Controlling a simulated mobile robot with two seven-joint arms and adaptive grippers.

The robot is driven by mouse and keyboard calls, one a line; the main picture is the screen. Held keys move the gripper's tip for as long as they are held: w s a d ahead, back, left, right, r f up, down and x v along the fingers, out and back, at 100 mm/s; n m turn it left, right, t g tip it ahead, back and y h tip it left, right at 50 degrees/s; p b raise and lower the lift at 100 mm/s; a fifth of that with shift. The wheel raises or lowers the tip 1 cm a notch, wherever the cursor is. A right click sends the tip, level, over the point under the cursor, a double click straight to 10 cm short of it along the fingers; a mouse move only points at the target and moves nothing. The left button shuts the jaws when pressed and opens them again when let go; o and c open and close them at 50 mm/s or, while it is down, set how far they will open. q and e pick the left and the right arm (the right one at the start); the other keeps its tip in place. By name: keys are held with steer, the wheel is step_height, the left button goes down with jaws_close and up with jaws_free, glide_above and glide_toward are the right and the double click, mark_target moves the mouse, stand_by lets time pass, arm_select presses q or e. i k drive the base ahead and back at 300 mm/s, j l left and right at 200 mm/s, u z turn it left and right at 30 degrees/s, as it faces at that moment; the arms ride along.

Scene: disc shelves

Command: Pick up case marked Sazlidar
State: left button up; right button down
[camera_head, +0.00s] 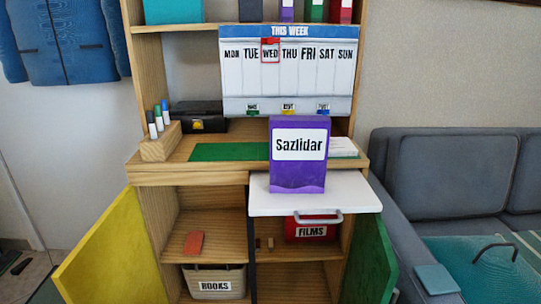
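A purple case (298,175) with a white label reading "Sazlidar" stands upright on a white pull-out board (345,195) at the front of the wooden shelf unit. Its label faces me. Nothing is touching the case from the sides, as far as I can see. Neither of my grippers shows in the head view.
A yellow door (100,250) and a green door (369,255) stand open below. A weekly board (288,70) hangs behind the case. A pen block (160,142) is left, a red "FILMS" box (311,230) sits below the board, and a grey sofa (450,180) is right.

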mark_target(299, 144)
steer(key=z, duration=0.8)
steer(key=i+j+z, duration=0.2)
steer(key=z, duration=0.2)
steer(key=i+j+z, duration=0.15)
steer(key=z, duration=0.3)
steer(key=j+u, duration=0.1)
steer(key=j, duration=0.25)
steer(key=i+l+z, duration=0.15)
steer(key=l, duration=0.2)
steer(key=j, duration=0.35)
steer(key=u, duration=0.05)
